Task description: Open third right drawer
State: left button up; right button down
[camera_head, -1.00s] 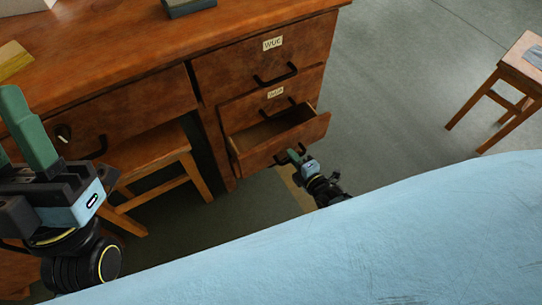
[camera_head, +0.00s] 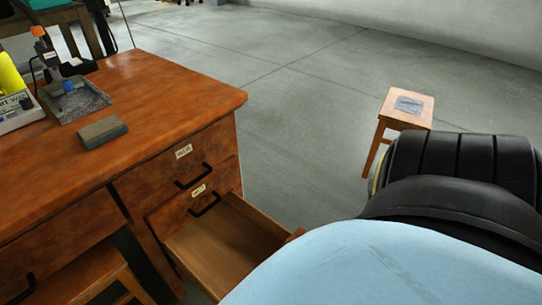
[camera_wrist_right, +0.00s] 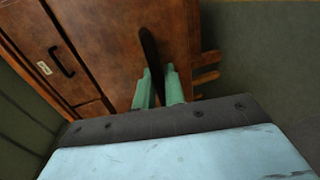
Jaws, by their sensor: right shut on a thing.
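The wooden desk's third right drawer (camera_head: 222,245) stands well out from the desk and looks empty inside. Most of its front is hidden behind my light blue body in the head view. In the right wrist view the wooden drawer front (camera_wrist_right: 110,35) is close, with a dark bar handle (camera_wrist_right: 149,48) on it. The two green fingers of my right gripper (camera_wrist_right: 160,85) are shut on this handle. The right gripper does not show in the head view. My left gripper is out of view.
Two shut drawers with labels and black handles, the upper (camera_head: 183,166) and the second (camera_head: 199,198), sit above the open one. A stool (camera_head: 402,102) stands on the floor at right. A grey block (camera_head: 102,131) lies on the desk (camera_head: 165,95). The floor beyond is clear.

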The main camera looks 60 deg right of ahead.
jog(key=shift+s, duration=0.2)
jog(key=c, duration=1.6)
grip_release()
jog(key=shift+w, duration=0.1)
